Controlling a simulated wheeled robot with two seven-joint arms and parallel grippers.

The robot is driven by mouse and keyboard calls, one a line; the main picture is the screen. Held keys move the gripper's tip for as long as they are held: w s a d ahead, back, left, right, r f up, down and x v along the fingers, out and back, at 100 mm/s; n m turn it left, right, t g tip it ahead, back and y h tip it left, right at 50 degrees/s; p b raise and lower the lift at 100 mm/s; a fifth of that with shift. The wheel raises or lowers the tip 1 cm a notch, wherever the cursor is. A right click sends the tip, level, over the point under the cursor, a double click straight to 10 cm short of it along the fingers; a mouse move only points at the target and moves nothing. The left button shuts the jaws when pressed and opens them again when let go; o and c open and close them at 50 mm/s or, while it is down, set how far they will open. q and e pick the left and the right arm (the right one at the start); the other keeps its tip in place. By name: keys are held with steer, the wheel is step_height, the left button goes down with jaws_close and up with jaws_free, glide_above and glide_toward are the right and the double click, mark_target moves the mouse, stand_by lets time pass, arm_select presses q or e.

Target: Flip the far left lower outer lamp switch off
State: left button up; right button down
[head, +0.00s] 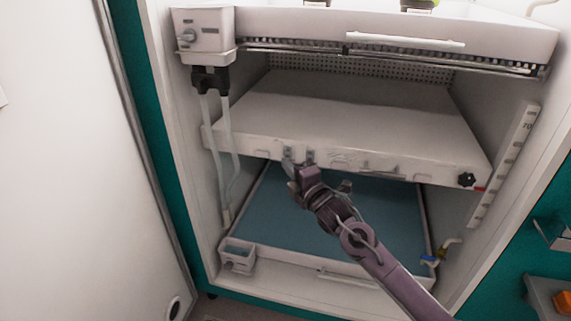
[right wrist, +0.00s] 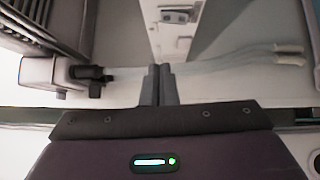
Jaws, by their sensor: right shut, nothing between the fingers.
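The pale lamp panel (head: 360,125) spans the chamber as a middle shelf. Its front edge carries small grey switch plates, one at the left (head: 288,154) and one just right of it (head: 311,156). My right gripper (head: 300,168) is at this front edge, just below and in front of these plates, with fingers shut and empty. I cannot tell whether it touches a switch, or how the switches are set. In the right wrist view, the shut fingers (right wrist: 160,82) point at the pale panel edge (right wrist: 174,48), which carries small fittings. My left gripper is not in view.
An upper tray (head: 480,30) sits above the panel, a blue-floored lower tray (head: 390,215) below it. A white box with hoses (head: 203,35) hangs at the upper left. A black knob (head: 467,180) is at the panel's right end. An open white door (head: 80,180) stands left.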

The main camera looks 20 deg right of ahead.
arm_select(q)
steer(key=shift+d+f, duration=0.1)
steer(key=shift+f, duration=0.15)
arm_select(e)
steer(key=v, duration=0.7)
steer(key=shift+s+d+r, duration=0.2)
steer(key=shift+s+d, duration=0.05)
steer(key=shift+d, duration=0.1)
